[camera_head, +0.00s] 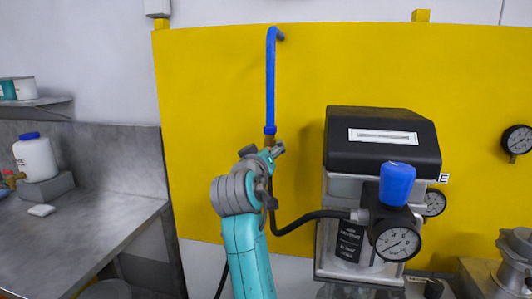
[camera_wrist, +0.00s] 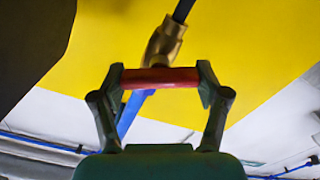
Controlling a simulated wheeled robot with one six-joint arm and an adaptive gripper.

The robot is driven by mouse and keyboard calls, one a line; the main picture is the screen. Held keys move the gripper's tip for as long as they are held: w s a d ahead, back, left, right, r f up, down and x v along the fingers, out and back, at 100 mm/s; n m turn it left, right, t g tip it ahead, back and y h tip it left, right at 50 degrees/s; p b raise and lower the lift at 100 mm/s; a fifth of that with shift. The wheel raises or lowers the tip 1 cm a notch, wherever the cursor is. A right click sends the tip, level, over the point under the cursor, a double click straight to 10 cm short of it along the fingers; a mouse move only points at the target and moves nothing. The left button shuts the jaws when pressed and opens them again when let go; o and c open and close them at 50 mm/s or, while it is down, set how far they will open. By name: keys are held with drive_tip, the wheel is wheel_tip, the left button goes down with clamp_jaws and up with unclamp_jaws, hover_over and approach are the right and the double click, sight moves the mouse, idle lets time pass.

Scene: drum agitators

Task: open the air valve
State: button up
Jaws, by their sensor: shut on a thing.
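The air valve's brass body (camera_wrist: 164,42) shows in the wrist view, with a black hose at its upper end and a blue pipe (camera_wrist: 131,112) below. Its red handle (camera_wrist: 160,77) lies crosswise between the fingertips of my gripper (camera_wrist: 161,80), one finger at each end. My gripper is shut on this handle. In the head view my gripper (camera_head: 268,154) is at the lower end of the blue pipe (camera_head: 271,85), in front of the yellow panel. The red handle is hidden there, and only a little brass shows under the pipe.
A black and grey air unit with a blue knob (camera_head: 397,184) and a pressure gauge (camera_head: 398,244) stands close right of my arm. A black hose (camera_head: 308,217) runs from it toward the valve. A steel counter (camera_head: 80,235) is at left. The yellow panel (camera_head: 215,90) is close behind.

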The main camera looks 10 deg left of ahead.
drive_tip(key=n, duration=0.6)
drive_tip(key=shift+a+f+n, duration=0.1)
drive_tip(key=shift+n, duration=0.2)
drive_tip(key=n, duration=0.6)
drive_tip(key=shift+f, duration=0.1)
idle(0.3)
drive_tip(key=o, duration=1.2)
drive_tip(key=shift+c, duration=0.2)
drive_tip(key=s, duration=1.2)
drive_tip(key=shift+a, duration=0.25)
drive_tip(key=shift+f, duration=0.15)
